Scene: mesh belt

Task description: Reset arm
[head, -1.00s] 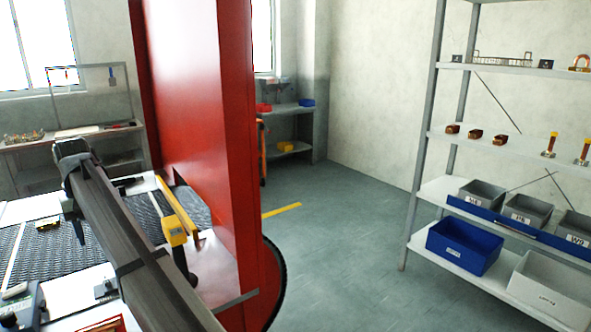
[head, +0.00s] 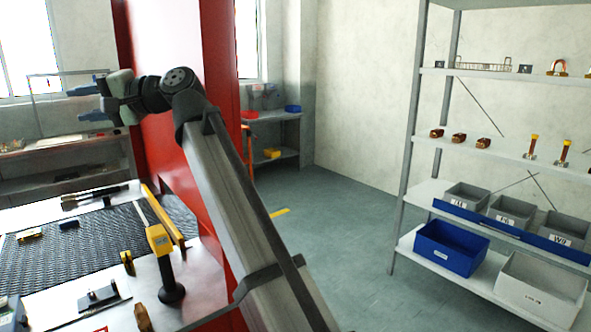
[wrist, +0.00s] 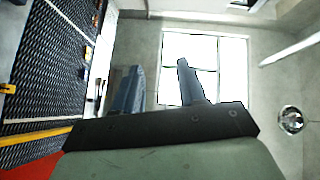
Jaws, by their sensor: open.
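My gripper (head: 90,103) is raised in the air at the left of the head view, above the mesh belt and in front of the window side of the room. Its two blue fingers point left, stand apart and hold nothing. In the wrist view the open fingers (wrist: 165,88) stand out against a bright window, with the belt along the left. The mesh belt (head: 95,255) carries a small yellow-brown part (head: 29,235) and a small dark part (head: 68,224).
A red column (head: 175,150) stands close behind my arm. A yellow-topped post (head: 160,240) rises beside the belt. A grey shelf rack (head: 405,180) at the right holds a blue bin (head: 450,248) and a white bin (head: 540,288).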

